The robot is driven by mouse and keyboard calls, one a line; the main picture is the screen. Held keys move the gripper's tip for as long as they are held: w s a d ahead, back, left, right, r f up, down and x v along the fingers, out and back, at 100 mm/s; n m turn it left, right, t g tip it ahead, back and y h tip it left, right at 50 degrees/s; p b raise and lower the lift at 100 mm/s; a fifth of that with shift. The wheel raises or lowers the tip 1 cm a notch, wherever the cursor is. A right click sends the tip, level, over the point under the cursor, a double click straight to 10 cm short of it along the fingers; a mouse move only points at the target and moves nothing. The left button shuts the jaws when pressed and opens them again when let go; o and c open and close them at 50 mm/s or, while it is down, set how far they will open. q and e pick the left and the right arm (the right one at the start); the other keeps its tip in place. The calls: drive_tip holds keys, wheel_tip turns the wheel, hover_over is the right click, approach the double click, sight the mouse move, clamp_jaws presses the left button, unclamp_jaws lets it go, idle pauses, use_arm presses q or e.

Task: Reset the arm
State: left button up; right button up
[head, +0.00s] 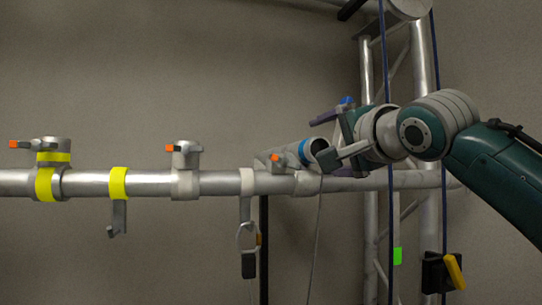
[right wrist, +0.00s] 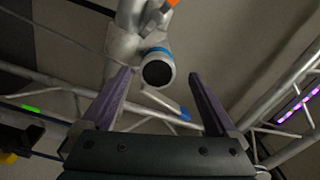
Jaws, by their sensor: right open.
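My right arm comes in from the right in the head view. Its gripper (head: 322,143) is open beside the end of a grey pipe clamp with a blue ring (head: 303,152) on the horizontal pipe. In the right wrist view, the two purple fingers of the gripper (right wrist: 159,73) are spread wide with nothing held. The clamp's dark round end and blue ring (right wrist: 158,52) show beyond and between the fingertips. I cannot tell whether a finger touches it. My left gripper is not in view.
A horizontal pipe (head: 145,184) carries grey clamps with orange-tipped levers and yellow bands (head: 45,184). A hook (head: 248,264) hangs below it. Dark blue cables (head: 388,235) run down past the vertical truss (head: 369,245), near my right wrist. A yellow-handled block (head: 454,271) sits lower right.

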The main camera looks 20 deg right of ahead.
drive_tip(key=s+a+f+n+g+p, duration=0.35)
drive_tip(key=s+f+n+g, duration=0.3)
drive_tip(key=s+f, duration=0.95)
drive_tip(key=s+a+f+n+g+p, duration=0.1)
drive_tip(key=s+f+n+g, duration=0.3)
drive_tip(key=s, duration=0.7)
drive_tip(key=s+a+f+n+g+p, duration=0.1)
drive_tip(key=s+f+n+g+p, duration=0.2)
drive_tip(key=s+f+n, duration=0.3)
drive_tip(key=s+f+g, duration=0.1)
drive_tip(key=s+f, duration=0.1)
drive_tip(key=s, duration=0.3)
drive_tip(key=shift+a+f+p, duration=0.2)
drive_tip(key=shift+a+p, duration=0.15)
